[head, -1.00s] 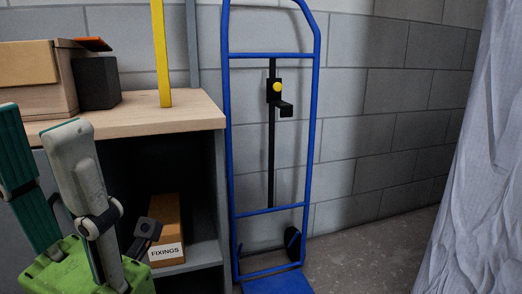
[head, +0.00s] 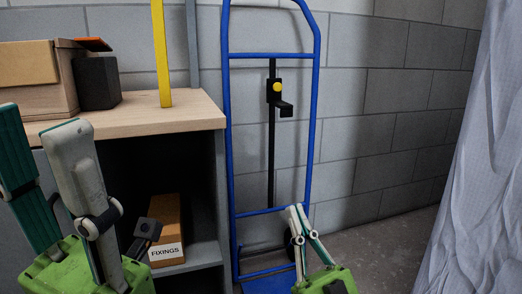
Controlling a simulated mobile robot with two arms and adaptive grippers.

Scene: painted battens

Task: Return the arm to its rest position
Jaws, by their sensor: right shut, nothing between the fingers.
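My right gripper (head: 298,208) is in the lower middle of the head view, in front of the blue hand truck (head: 313,128). Its light and teal fingers point up with tips together, and nothing is between them. My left gripper (head: 37,115) is large at the lower left, in front of the workbench (head: 165,113). Its teal and pale grey fingers stand apart with nothing held between them. A yellow batten (head: 161,60) stands upright on the bench top.
A FIXINGS carton (head: 167,251) sits on the shelf below. A black clamp (head: 272,150) stands within the truck's frame. A pale sheet (head: 480,180) hangs at right.

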